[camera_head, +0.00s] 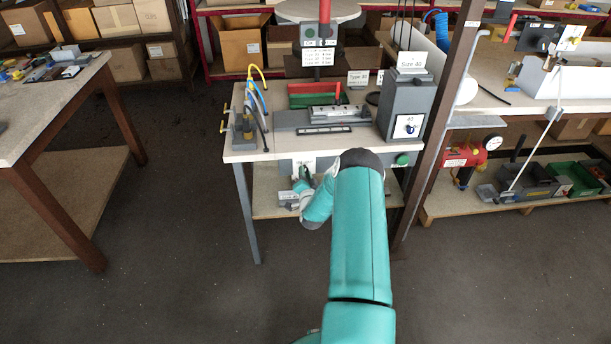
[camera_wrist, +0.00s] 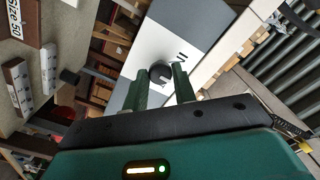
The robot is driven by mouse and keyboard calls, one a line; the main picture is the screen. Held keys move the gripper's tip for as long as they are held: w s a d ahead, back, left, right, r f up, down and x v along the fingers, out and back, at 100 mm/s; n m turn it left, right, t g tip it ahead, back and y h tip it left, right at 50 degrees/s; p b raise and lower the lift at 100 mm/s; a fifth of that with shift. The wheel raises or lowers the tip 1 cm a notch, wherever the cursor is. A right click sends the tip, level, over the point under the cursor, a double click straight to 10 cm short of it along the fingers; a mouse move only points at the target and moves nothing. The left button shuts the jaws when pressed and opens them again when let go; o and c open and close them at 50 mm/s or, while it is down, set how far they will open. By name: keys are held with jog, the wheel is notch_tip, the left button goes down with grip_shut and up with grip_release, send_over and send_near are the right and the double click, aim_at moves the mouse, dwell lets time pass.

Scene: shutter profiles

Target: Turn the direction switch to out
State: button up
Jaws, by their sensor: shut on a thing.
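The direction switch shows in the wrist view as a dark round knob (camera_wrist: 160,72) on a white label plate with a small dark mark beside it. Which way the knob points is hard to tell. My gripper (camera_wrist: 166,80) has its two green fingers shut on the knob, one on each side. In the head view my gripper (camera_head: 304,176) is at the front panel under the bench top, in front of a white label (camera_head: 301,163). The knob is hidden there by my gripper.
The bench top (camera_head: 258,148) carries a grey "Size 40" box (camera_head: 406,98), a rail fixture (camera_head: 336,113) and coloured hoses at the left. A green button (camera_head: 402,159) is on the front panel. A brown post (camera_head: 440,120) stands at right. The floor at left is clear.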

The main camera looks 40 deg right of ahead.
jog(key=shift+a+m, duration=0.1)
jog(key=shift+m, duration=4.2)
jog(key=o, duration=1)
jog(key=v, duration=1.3)
jog(key=shift+s+a, duration=0.25)
jog(key=shift+s, duration=0.05)
